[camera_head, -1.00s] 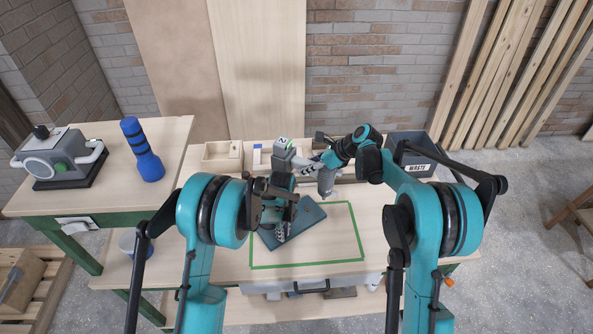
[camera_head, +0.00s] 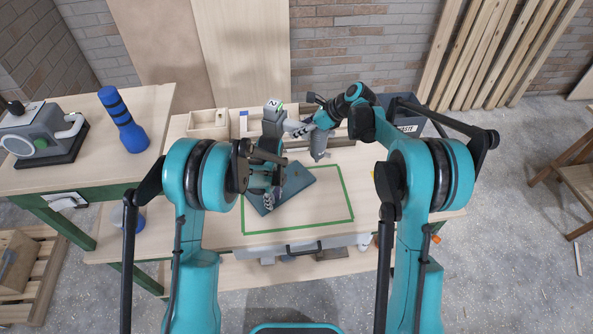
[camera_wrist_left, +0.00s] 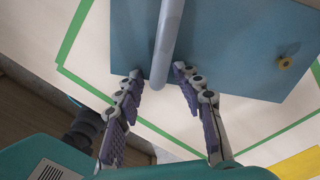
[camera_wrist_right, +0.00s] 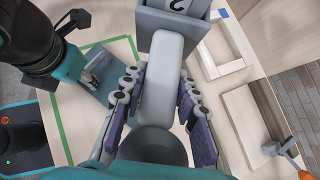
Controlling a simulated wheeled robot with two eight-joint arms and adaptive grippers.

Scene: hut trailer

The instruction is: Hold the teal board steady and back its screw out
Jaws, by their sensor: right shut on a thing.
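The teal board (camera_head: 297,188) lies flat on the workbench, partly under my left arm. In the left wrist view, a grey bar (camera_wrist_left: 167,40) runs over the board (camera_wrist_left: 225,45), its near end between my left fingertips. A brass screw (camera_wrist_left: 285,62) shows near the board's edge. My left gripper (camera_head: 273,198) is open low over the board, its fingertips (camera_wrist_left: 159,75) apart with a gap on either side of the bar. My right gripper (camera_wrist_right: 159,93) is shut on the pale grey handle of a power driver (camera_wrist_right: 162,70); the driver's grey body (camera_head: 318,146) hangs behind the board. Its tip is hidden.
A green outline (camera_head: 345,190) marks the bench top; its right part is clear. A grey waste bin (camera_head: 400,118) stands at back right, a wooden tray (camera_head: 208,132) at back left.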

